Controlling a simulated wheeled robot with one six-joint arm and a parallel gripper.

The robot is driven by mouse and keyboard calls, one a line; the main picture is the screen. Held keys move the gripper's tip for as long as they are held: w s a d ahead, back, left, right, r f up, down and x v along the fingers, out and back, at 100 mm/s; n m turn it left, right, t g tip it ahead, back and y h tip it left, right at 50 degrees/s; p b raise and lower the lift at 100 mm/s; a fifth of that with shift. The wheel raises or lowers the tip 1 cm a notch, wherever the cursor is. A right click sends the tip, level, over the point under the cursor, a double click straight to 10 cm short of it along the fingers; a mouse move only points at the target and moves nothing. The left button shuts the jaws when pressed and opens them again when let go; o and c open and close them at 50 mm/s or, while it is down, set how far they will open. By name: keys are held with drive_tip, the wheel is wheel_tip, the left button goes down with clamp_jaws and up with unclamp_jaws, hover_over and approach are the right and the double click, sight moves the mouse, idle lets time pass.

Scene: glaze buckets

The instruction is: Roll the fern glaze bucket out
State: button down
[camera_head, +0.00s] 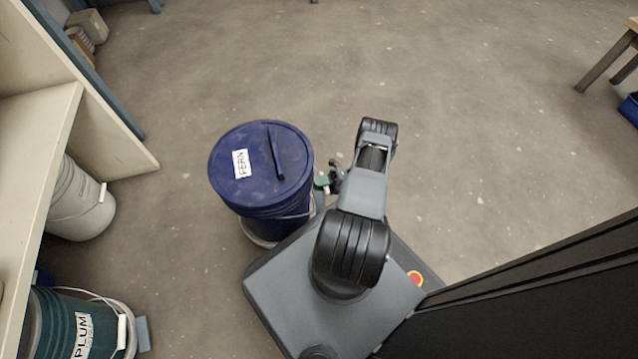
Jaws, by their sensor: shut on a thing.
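The fern glaze bucket (258,180) is dark blue with a blue lid and a white label reading FERN. It stands upright on the floor left of my arm, with a pale round base partly showing under it. A thin wire handle shows low on its near side. My gripper (324,182) is at the bucket's right side, shut on a small green grip. My arm and the bucket hide part of the contact, so how the grip joins the bucket is unclear.
A shelf unit (40,130) stands at left, with a pale bucket (78,205) and a teal PLUM bucket (75,325) beneath it. A table leg (605,62) and a blue bin (630,108) are at far right. The floor (440,100) ahead is open.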

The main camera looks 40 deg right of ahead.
drive_tip(key=c, duration=1)
unclamp_jaws()
drive_tip(key=shift+c, duration=0.2)
drive_tip(key=shift+d, duration=0.1)
drive_tip(key=v, duration=0.7)
drive_tip(key=shift+s+d, duration=0.15)
drive_tip(key=shift+d, duration=0.05)
